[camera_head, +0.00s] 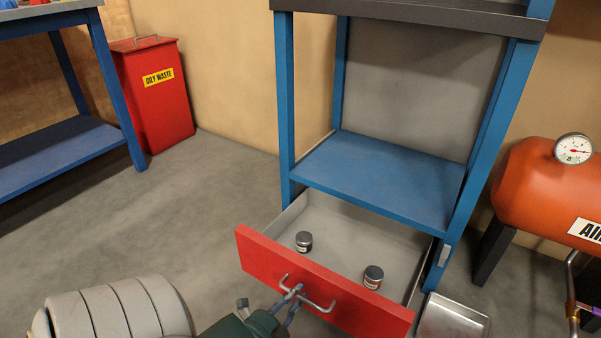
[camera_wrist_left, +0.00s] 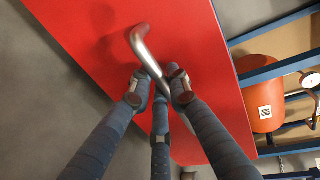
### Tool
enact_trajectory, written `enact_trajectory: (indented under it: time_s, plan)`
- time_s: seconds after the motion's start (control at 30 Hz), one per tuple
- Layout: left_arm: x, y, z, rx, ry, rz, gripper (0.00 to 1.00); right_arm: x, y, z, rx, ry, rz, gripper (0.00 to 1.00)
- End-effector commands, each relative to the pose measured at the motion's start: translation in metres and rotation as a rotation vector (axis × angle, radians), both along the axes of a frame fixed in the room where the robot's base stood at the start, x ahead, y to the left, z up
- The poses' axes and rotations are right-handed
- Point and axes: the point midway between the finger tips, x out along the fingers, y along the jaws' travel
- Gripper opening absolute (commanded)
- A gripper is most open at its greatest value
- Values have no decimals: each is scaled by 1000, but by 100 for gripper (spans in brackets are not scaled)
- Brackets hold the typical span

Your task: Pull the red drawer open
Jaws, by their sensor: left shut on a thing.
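The red drawer (camera_head: 330,285) is open at the bottom of a blue-framed bench, its grey inside showing. Two small metal-lidded jars stand in it, one towards the left (camera_head: 304,241) and one nearer the right front (camera_head: 373,277). A silver bar handle (camera_head: 318,303) is on the red front. My left gripper (camera_head: 293,293) is shut on the handle near its left end. In the left wrist view its fingers (camera_wrist_left: 158,85) close around the handle (camera_wrist_left: 146,52) against the red front. My right gripper is not in view.
A blue shelf (camera_head: 385,180) is above the drawer. A metal tray (camera_head: 452,320) lies on the floor at right, near an orange air tank (camera_head: 545,190). A red oily waste bin (camera_head: 155,100) stands back left. Floor left of the drawer is clear.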

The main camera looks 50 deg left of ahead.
Motion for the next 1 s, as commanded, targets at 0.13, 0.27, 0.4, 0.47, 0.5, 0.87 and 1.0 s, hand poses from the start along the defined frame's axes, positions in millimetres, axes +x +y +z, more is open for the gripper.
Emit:
enact_trajectory:
  time_s: [0.13, 0.27, 0.4, 0.47, 0.5, 0.87, 1.0]
  plan:
    - [-2, 0, 2, 1, -4, -1, 0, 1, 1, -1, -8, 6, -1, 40]
    - [-2, 0, 2, 1, -4, -1, 0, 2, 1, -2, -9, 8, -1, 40]
    - [-2, 0, 1, 1, -4, -1, 0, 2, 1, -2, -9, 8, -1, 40]
    - [-2, 0, 1, 1, -4, -1, 25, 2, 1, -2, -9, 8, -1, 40]
    - [-2, 0, 1, 1, -4, -1, 32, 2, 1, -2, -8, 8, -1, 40]
    - [-5, -1, 1, 0, -1, 0, 34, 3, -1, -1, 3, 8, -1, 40]
    - [-22, -5, 3, -1, 2, 1, 34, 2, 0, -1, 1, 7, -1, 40]
